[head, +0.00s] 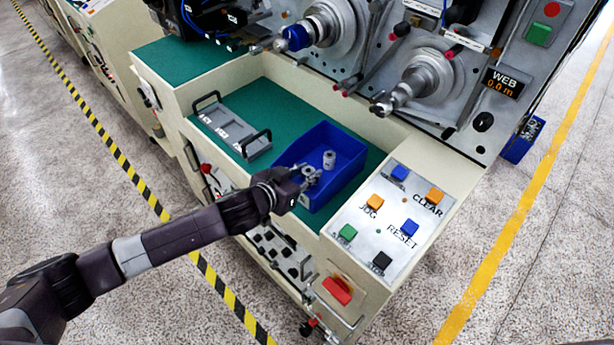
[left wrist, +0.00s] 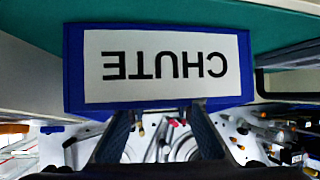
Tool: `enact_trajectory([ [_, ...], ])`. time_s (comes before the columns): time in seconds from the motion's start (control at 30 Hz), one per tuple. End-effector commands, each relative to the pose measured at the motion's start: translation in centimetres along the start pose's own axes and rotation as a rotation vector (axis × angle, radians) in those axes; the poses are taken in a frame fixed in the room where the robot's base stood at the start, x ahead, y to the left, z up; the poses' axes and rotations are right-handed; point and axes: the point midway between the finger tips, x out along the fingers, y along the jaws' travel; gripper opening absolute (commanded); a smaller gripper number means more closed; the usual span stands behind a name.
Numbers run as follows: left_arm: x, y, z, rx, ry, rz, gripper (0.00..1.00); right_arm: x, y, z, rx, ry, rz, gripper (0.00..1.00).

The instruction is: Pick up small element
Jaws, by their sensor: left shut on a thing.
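A blue bin (head: 345,142) stands on the green worktop. One small grey cylindrical element (head: 329,160) stands upright inside it. My left gripper (head: 308,175) reaches over the near left side of the bin, to the left of that element and apart from it. It is shut on a small grey element at its fingertips, whose outline I can hardly make out among the fingers. In the left wrist view the two dark fingers (left wrist: 158,125) show in front of the bin's CHUTE label (left wrist: 165,65), which appears upside down; no held element can be made out there. My right gripper is not in view.
A grey tray with black handles (head: 232,130) lies left of the bin. A button panel (head: 385,220) is to its right. Machine spindles (head: 425,80) stand behind. The green worktop (head: 290,105) is clear behind the bin and tray.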

Motion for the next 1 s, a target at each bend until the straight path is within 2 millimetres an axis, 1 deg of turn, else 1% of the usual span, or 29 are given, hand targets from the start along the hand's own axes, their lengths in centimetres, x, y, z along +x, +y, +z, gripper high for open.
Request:
enact_trajectory([
  [0.03,0.1,0.3,0.8,-0.001,-0.012,0.004,0.00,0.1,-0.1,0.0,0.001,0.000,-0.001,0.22],
  [0.33,0.0,0.3,0.6,0.001,-0.009,0.005,0.00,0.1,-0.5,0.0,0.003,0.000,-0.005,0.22],
  [0.47,-0.2,0.3,0.1,0.001,-0.006,0.004,0.00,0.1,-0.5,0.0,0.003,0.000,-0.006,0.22],
  [0.57,-0.6,0.2,-0.9,0.001,-0.003,0.003,0.00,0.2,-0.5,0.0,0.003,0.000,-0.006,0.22],
  [0.67,-1.4,0.2,-2.3,0.003,0.000,0.003,0.00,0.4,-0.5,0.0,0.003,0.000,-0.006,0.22],
  [0.77,-2.4,0.1,-4.5,0.004,0.005,0.003,0.00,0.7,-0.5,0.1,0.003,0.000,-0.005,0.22],
  [1.0,-5.8,0.1,-10.7,0.007,0.007,0.001,0.00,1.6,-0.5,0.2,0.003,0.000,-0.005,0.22],
])
